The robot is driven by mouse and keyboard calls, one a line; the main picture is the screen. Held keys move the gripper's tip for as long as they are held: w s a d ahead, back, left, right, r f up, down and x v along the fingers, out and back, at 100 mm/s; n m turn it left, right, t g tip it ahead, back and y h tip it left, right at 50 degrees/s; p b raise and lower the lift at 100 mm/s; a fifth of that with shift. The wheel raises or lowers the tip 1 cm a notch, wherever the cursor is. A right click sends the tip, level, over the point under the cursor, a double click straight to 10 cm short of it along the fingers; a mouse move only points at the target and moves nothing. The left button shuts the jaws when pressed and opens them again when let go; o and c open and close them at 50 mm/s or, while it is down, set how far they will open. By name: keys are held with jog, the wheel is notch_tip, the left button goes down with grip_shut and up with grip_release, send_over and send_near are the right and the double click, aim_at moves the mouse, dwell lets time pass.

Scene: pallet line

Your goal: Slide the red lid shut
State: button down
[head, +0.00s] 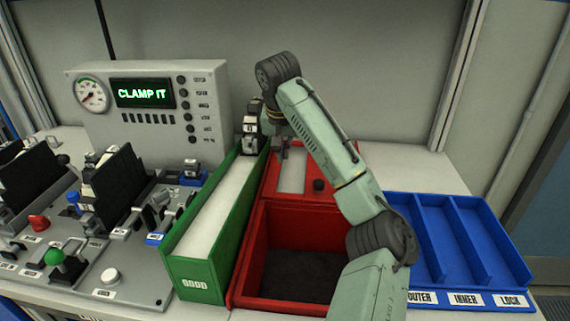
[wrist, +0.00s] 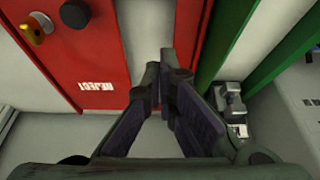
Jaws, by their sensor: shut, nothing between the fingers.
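The red lid (head: 318,163) lies at the back of the red bin (head: 243,262), and the front part of the bin is open with a dark inside. A dark knob (head: 319,185) stands on the lid near its front edge. In the wrist view the lid (wrist: 85,60) carries a REJECT label, and a knob (wrist: 75,14) shows at the top left. My gripper (head: 283,152) is shut and empty over the lid's left part, behind the knob and apart from it. In the wrist view my fingertips (wrist: 161,65) point over a pale strip (wrist: 145,28) beside the lid's red panel.
A green GOOD bin (head: 190,268) stands directly left of the red bin. A blue divided tray (head: 440,245) is on the right, partly behind my arm. A panel reading CLAMP IT (head: 150,95) and clamp fixtures (head: 115,185) stand at the left. A grey wall is behind.

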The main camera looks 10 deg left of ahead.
jog(key=b+x, duration=0.1)
jog(key=x, duration=0.8)
jog(key=shift+d+f, duration=0.1)
jog(key=shift+f, duration=0.25)
jog(key=s+b, duration=0.2)
jog(key=s, duration=0.1)
jog(key=shift+s+r, duration=0.1)
jog(key=shift+s, duration=0.4)
